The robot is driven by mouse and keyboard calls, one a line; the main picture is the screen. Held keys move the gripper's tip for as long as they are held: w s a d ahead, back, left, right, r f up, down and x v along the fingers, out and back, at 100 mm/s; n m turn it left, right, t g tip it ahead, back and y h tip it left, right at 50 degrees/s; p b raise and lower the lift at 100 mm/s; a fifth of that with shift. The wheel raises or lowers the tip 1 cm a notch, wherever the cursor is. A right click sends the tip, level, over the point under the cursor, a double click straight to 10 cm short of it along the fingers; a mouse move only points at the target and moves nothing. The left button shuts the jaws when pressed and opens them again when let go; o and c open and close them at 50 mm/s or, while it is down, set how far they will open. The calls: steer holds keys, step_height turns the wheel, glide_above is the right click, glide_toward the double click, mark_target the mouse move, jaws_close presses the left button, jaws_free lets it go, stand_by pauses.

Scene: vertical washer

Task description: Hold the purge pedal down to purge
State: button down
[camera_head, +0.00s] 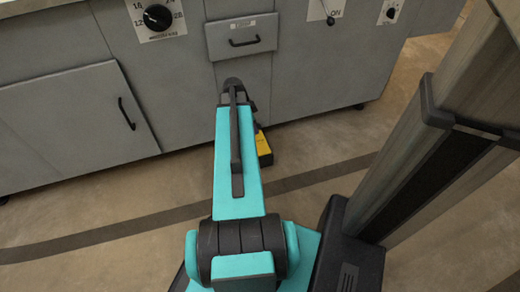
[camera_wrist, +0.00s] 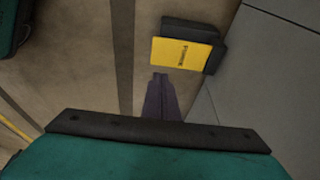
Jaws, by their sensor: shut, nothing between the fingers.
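The purge pedal (camera_head: 264,147) is a yellow plate on a dark base, low at the foot of the grey washer front, partly hidden behind my arm in the head view. In the wrist view the yellow pedal (camera_wrist: 180,52) with small dark lettering lies in the upper middle, its dark base showing behind it. My gripper (camera_wrist: 160,78) is shut and empty. Its tips appear just below the pedal's near edge in the wrist picture, with a small gap between them. I cannot tell its height over the pedal. The fingers are hidden in the head view.
The grey washer front (camera_head: 185,90) carries a numbered dial (camera_head: 158,18), a drawer (camera_head: 243,38), a door with a dark handle (camera_head: 127,113), an ON switch (camera_head: 330,18) and a second knob (camera_head: 390,12). A dark stripe (camera_head: 130,232) crosses the open floor in front.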

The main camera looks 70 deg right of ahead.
stand_by(0.3)
steer(key=b, duration=0.5)
glide_above(263, 151)
steer(key=w, duration=0.1)
steer(key=f, duration=1.1)
steer(key=shift+w+a+f, duration=0.1)
steer(key=shift+a+f, duration=0.2)
steer(key=shift+f+b, duration=0.55)
steer(key=shift+f, duration=0.45)
